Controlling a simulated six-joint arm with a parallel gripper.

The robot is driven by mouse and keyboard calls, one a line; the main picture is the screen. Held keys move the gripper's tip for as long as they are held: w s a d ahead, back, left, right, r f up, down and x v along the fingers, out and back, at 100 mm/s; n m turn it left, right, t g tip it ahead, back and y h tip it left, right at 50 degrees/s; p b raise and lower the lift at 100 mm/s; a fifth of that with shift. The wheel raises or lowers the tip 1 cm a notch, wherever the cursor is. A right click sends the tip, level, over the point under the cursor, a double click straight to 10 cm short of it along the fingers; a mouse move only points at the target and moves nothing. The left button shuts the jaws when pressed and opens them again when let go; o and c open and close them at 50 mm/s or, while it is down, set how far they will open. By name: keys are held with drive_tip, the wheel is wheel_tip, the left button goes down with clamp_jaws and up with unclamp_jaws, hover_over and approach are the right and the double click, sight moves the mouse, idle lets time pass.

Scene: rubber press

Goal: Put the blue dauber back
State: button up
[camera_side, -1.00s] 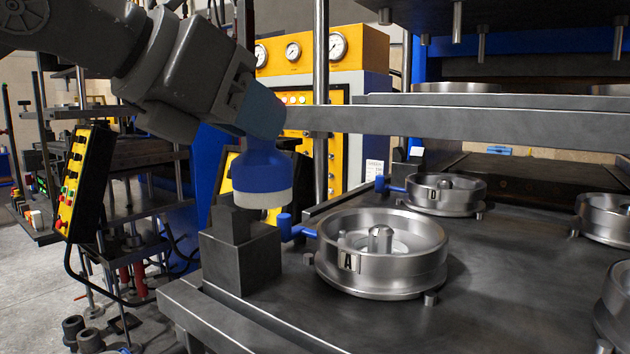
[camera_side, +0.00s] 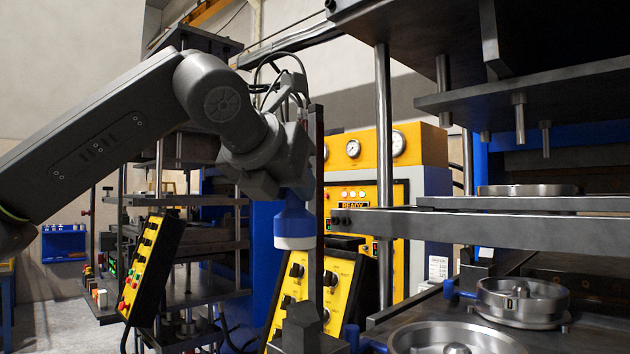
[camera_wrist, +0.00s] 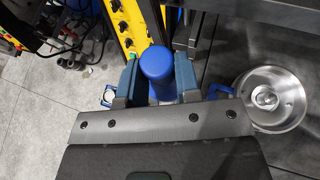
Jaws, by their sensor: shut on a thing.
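The blue dauber (camera_side: 295,223), a blue body with a pale pad underneath, hangs upright below my gripper (camera_side: 292,198) in the side view. My gripper is shut on it. In the wrist view, the dauber's rounded blue end (camera_wrist: 157,64) shows between the two blue-grey fingers of my gripper (camera_wrist: 158,82). The pad end is in free air. A dark grey block (camera_side: 303,330) stands below the dauber at the bottom of the side view, partly cut off. There is a clear gap between them.
A yellow control panel (camera_side: 312,285) stands behind the dauber. A dark upright post (camera_side: 316,190) is close to its right in the picture. Round metal moulds (camera_side: 522,300) with blue handles sit on the press table to the right. Another yellow button panel (camera_side: 150,265) is at left.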

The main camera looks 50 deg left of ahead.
drive_tip(key=a+n+g+y, duration=0.6)
drive_tip(key=a+n, duration=0.2)
drive_tip(key=a, duration=0.9)
drive_tip(key=s+a+n+g+y, duration=0.1)
drive_tip(key=s+a+n+g, duration=0.35)
drive_tip(key=a, duration=0.25)
drive_tip(key=s+a+n+g, duration=0.3)
drive_tip(key=a+n+g, duration=0.1)
drive_tip(key=a+g, duration=0.15)
drive_tip(key=shift+t, duration=0.6)
drive_tip(key=f, duration=5.9)
drive_tip(key=shift+w+a+f, duration=0.15)
drive_tip(key=shift+w+a, duration=0.1)
drive_tip(key=shift+w, duration=0.05)
drive_tip(key=shift+f, duration=0.5)
drive_tip(key=o, duration=1.1)
drive_tip(key=v, duration=1.3)
drive_tip(key=s+d+r+n+t+h, duration=0.3)
drive_tip(key=d+r+n+h, duration=0.1)
drive_tip(key=r+n, duration=0.1)
drive_tip(key=s+d+r+n+t+h, duration=0.3)
drive_tip(key=s+d+r+n+h, duration=0.1)
drive_tip(key=r, duration=0.3)
drive_tip(key=s+d+r+n+t+h, duration=0.2)
drive_tip(key=s+d+r+n+h, duration=0.1)
drive_tip(key=r+n, duration=0.3)
drive_tip(key=shift+s+d+r+t+h, duration=0.2)
drive_tip(key=shift+s+d+t+h, duration=0.3)
drive_tip(key=shift+d, duration=0.3)
